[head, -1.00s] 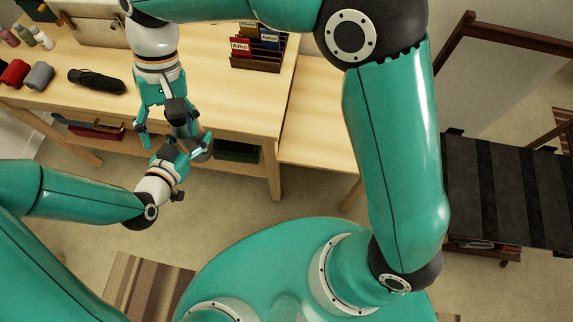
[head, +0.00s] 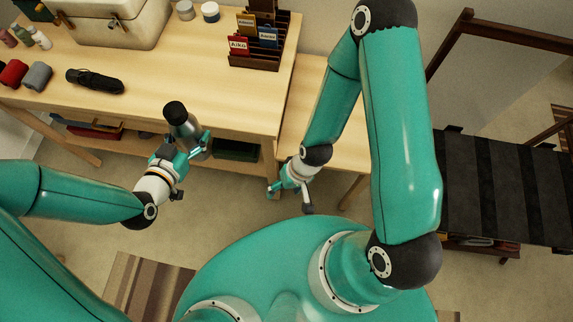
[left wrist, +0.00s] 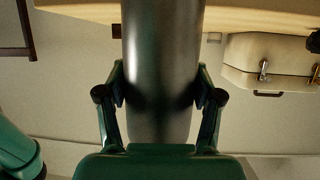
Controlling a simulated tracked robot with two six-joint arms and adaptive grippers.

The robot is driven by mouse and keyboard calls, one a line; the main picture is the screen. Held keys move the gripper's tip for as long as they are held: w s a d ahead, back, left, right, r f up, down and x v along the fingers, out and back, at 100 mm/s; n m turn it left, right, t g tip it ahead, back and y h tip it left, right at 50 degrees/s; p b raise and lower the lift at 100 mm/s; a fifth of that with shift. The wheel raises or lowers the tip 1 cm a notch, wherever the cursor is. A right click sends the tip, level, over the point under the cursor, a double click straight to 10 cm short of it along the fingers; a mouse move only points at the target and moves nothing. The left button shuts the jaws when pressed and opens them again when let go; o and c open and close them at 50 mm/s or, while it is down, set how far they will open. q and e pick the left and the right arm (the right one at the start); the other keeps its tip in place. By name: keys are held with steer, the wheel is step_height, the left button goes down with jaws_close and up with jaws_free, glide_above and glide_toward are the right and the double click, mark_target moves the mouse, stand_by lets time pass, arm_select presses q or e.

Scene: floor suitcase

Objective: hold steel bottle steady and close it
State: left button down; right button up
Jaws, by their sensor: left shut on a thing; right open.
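The steel bottle (head: 184,128) has a grey metal body and a black cap (head: 174,110) on its top. It is in the air in front of the table's front edge, and its top leans a little to the left in the head view. My left gripper (head: 196,148) is shut on the bottle's body. In the left wrist view the bottle (left wrist: 162,60) stands between both fingers, and its cap is out of that picture. My right gripper (head: 287,192) is open and empty, apart from the bottle and to its right, low by the side table. How tightly the cap sits cannot be seen.
The wooden table (head: 150,75) holds a case (head: 115,22), rolled cloths (head: 38,76), a black umbrella (head: 95,81) and a card rack (head: 256,62). A shelf with a dark green box (head: 236,151) lies behind the bottle. A black luggage rack (head: 510,190) stands at right.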

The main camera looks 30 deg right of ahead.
arm_select(q)
steer(key=shift+r, duration=0.1)
stand_by(0.4)
steer(key=w+a+r+n+t+y, duration=0.1)
steer(key=w+a+n+y, duration=0.1)
steer(key=a+n+y, duration=0.2)
steer(key=w+a+r+n+t+y, duration=0.2)
steer(key=w+a+n+y, duration=0.1)
steer(key=a, duration=0.8)
steer(key=shift+a+r+n+y, duration=0.25)
steer(key=shift+n+y, duration=0.25)
steer(key=shift+y, duration=0.3)
